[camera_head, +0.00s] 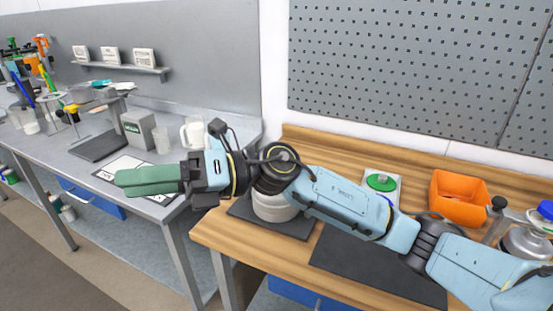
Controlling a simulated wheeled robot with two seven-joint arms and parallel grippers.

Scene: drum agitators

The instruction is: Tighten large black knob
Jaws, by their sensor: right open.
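My right arm reaches in from the right across the wooden bench. My right gripper (148,181), with green fingers, points left over the edge of the grey bench. It is open, seen side-on, and I see nothing between its fingers. A small black knob (498,203) stands on a rod beside a metal vessel (527,243) at the far right, well away from my gripper. I cannot tell whether it is the large black knob. My left gripper is out of view.
A white container (273,206) stands on a dark mat, partly behind my arm. An orange bin (459,198) and a green-topped device (381,182) stand behind my arm. The grey bench (175,121) holds a grey box (138,130), a white mug (193,132) and lab stands.

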